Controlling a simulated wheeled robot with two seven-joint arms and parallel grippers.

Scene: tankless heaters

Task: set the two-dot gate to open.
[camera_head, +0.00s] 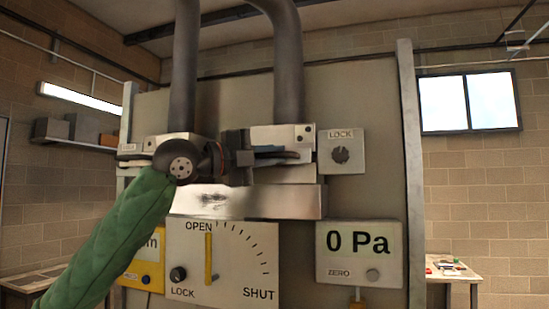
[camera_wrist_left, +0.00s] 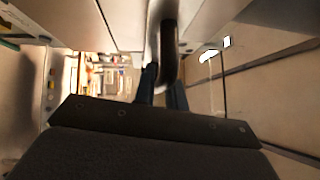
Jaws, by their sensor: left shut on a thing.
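The gate housing with dark dots near its upper right corner (camera_head: 305,142) sits at the foot of the right-hand pipe. My left gripper (camera_head: 285,153) is in front of this housing, its fingers pointing right. In the left wrist view its two bluish fingers (camera_wrist_left: 164,95) are shut on a dark curved handle (camera_wrist_left: 169,50). The hand hides part of the housing, and the handle is hard to make out in the head view. A dial plate (camera_head: 240,240) below reads OPEN at top and SHUT at lower right; its yellow pointer (camera_head: 209,258) stands upright by OPEN. My right gripper is not in view.
A LOCK knob (camera_head: 341,155) is right of the housing; another (camera_head: 178,274) is on the dial plate. A meter (camera_head: 359,250) reads 0 Pa. Two grey pipes rise above. A side table (camera_head: 452,272) stands at the right.

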